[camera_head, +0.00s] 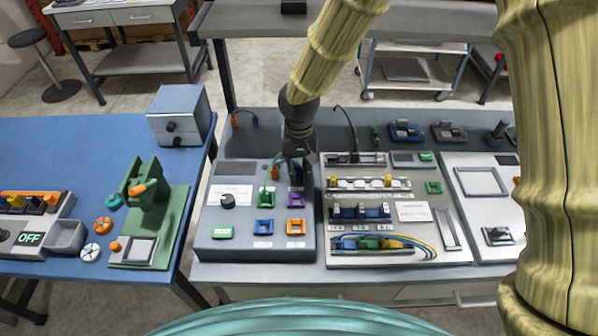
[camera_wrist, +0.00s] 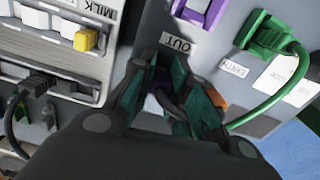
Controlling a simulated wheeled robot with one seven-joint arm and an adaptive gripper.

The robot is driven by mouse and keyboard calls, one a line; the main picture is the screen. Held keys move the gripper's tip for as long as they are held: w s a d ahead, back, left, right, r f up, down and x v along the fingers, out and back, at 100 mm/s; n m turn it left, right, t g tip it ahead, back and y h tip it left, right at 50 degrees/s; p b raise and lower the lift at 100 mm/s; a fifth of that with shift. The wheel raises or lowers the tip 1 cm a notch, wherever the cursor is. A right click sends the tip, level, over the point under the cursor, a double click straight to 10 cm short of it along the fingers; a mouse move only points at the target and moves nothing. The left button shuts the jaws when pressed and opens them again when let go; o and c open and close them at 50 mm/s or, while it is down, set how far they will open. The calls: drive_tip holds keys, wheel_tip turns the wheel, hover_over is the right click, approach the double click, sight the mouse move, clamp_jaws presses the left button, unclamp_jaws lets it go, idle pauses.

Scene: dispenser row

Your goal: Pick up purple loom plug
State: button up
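My gripper (camera_head: 298,166) points down over the back of the grey panel with coloured sockets. In the wrist view its fingers (camera_wrist: 166,70) stand a small gap apart. A purple piece with a dark cable, which looks like the purple loom plug (camera_wrist: 161,96), shows between them, mostly hidden. I cannot tell whether the fingers press on it. A purple square socket (camera_head: 296,200) lies just in front of the gripper in the head view and shows at the top of the wrist view (camera_wrist: 204,10).
A green plug (camera_wrist: 270,38) with a green cable and an orange plug (camera_wrist: 216,97) are close beside the fingers. Blue (camera_head: 263,227) and orange (camera_head: 296,227) sockets sit nearer the panel's front. A grey module panel (camera_head: 400,185) with switches and cables stands right of the gripper.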

sight(299, 170)
drive_tip(key=shift+c, duration=0.3)
drive_tip(key=shift+r+b, duration=0.6)
drive_tip(key=shift+r, duration=0.25)
drive_tip(key=shift+s+r+b, duration=0.35)
drive_tip(key=shift+r+b, duration=0.2)
drive_tip(key=shift+r, duration=0.25)
drive_tip(key=s+b, duration=0.1)
drive_tip(key=s, duration=0.4)
drive_tip(key=s+r+b, duration=0.1)
drive_tip(key=s+b, duration=0.1)
drive_tip(key=s, duration=0.3)
drive_tip(key=s+b, duration=0.1)
drive_tip(key=s, duration=0.4)
drive_tip(key=shift+s+r, duration=0.15)
drive_tip(key=shift+r, duration=0.2)
